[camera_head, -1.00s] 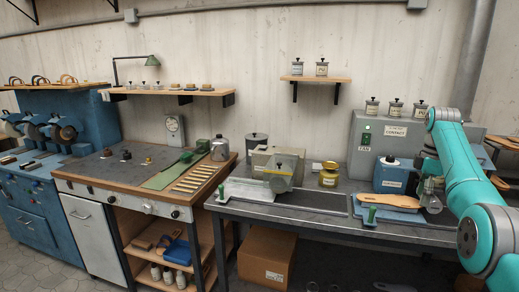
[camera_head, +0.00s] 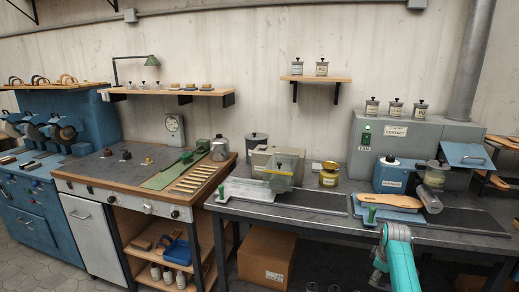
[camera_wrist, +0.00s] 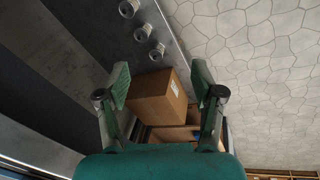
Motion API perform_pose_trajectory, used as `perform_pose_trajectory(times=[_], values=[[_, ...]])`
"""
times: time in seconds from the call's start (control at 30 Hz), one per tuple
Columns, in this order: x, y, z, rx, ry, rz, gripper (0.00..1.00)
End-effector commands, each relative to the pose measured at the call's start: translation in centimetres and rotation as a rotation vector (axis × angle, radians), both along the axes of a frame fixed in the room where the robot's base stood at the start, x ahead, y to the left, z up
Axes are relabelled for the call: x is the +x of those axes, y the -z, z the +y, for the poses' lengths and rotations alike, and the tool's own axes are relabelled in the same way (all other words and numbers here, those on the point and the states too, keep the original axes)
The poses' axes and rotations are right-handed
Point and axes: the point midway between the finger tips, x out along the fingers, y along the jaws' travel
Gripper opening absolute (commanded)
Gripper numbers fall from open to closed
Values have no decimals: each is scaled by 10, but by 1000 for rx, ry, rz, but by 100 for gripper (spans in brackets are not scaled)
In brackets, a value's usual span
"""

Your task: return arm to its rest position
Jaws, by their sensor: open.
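My teal arm (camera_head: 400,262) shows at the lower right of the head view, low in front of the right workbench. In the head view the fingers of my gripper cannot be made out. In the wrist view my gripper (camera_wrist: 162,95) has its two green fingers wide apart with nothing between them. Beyond the fingers are the bench's front edge, a cardboard box and the tiled floor.
Open floor (camera_wrist: 265,60) lies in front.

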Motion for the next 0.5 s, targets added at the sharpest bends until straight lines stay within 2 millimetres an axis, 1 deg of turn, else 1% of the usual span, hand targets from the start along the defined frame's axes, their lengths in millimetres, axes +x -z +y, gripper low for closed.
perform_pose_trajectory(times=[0.03,0.2,0.3,0.37,0.5], values=[[-9,24,8,1,13,-15,67],[-36,85,33,4,68,-93,67],[-56,118,47,9,99,-137,67],[-70,136,56,13,118,-163,67],[-104,171,77,27,160,-227,67]])
